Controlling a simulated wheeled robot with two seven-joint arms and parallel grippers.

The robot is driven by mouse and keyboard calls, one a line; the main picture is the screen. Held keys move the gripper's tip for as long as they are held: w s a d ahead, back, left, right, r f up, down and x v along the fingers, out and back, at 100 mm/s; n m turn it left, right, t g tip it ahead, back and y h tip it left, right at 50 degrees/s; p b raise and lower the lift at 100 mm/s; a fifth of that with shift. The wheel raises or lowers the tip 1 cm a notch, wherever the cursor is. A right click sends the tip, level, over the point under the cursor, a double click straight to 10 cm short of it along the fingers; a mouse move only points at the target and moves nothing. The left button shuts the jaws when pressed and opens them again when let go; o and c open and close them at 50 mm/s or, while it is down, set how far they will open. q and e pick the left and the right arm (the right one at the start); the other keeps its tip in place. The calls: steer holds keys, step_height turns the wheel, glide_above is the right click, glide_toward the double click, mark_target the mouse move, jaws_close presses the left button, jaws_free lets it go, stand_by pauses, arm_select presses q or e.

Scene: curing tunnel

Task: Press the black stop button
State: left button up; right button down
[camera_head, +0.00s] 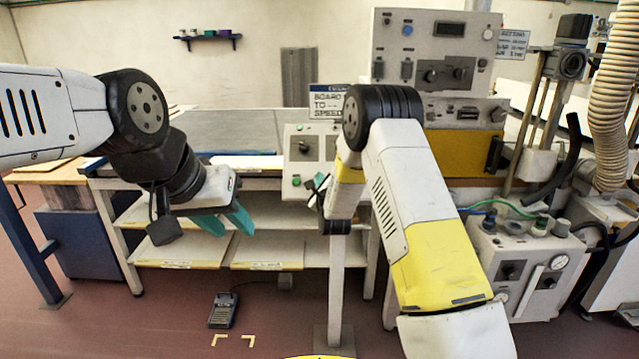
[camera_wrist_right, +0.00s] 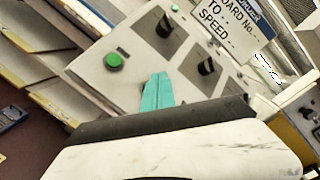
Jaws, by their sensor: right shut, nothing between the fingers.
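In the right wrist view the green button (camera_wrist_right: 114,61) and black knobs (camera_wrist_right: 164,26) show on the panel. I cannot make out a black push button; my right fingers cover part of the panel. My right gripper (camera_wrist_right: 160,76) is shut and empty, its teal tips in front of the panel, right of the green button. Whether they touch is unclear. My left gripper (camera_head: 236,233) is open and empty, low at left.
A sign (camera_head: 327,101) reading "BOARD No." stands above the box. A taller grey and yellow machine (camera_head: 440,70) rises behind right. Shelves (camera_head: 265,252) lie under the table, and a foot pedal (camera_head: 223,309) sits on the floor. Another control unit (camera_head: 525,260) with hoses stands right.

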steer(key=shift+w+f, duration=0.6)
steer(key=shift+f, duration=0.05)
stand_by(1.7)
steer(key=shift+w+f, duration=0.15)
steer(key=shift+w, duration=0.05)
steer(key=shift+w+f, duration=0.25)
stand_by(0.8)
stand_by(0.3)
steer(key=shift+s+r, duration=0.55)
steer(key=shift+s+r, duration=1.8)
